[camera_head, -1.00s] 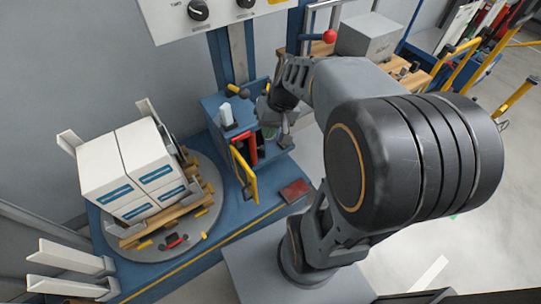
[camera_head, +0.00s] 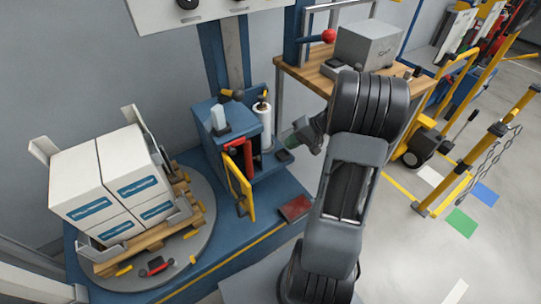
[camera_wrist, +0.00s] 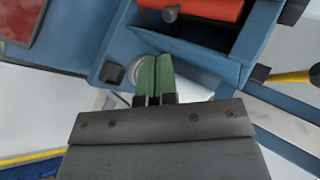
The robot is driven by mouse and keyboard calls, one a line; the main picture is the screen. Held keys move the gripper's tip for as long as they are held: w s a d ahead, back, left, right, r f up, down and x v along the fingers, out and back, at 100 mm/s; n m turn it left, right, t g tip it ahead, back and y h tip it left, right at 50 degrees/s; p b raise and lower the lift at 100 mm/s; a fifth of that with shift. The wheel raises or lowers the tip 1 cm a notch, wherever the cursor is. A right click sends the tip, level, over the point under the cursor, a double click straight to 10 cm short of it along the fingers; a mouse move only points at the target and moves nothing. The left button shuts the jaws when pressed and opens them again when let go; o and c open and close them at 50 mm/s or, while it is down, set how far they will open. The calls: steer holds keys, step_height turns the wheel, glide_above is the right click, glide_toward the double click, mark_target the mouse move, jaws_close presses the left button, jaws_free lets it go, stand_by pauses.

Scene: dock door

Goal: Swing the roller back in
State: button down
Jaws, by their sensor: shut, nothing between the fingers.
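The blue carriage (camera_head: 232,137) stands on the wrapper's blue base beside the mast. A red roller-like part (camera_head: 252,148) shows upright at its open front; in the wrist view a red-orange part (camera_wrist: 200,8) shows at the top edge. A yellow frame (camera_head: 246,190) stands out from the carriage's front. A white upright roll (camera_head: 263,127) stands at the carriage's back right. My gripper (camera_head: 298,136) is right of the carriage, apart from the frame. In the wrist view its green fingers (camera_wrist: 155,62) are together and empty. Which part is the roller is not certain.
White boxes (camera_head: 120,170) stand on a pallet on the round turntable (camera_head: 208,215) at left. A dark red plate (camera_head: 295,208) lies on the base. A wooden bench (camera_head: 312,75) with a grey box stands behind my arm. Open floor lies to the right.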

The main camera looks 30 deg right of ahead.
steer(key=b+x, duration=0.1)
steer(key=x, duration=0.9)
steer(key=shift+b, duration=0.4)
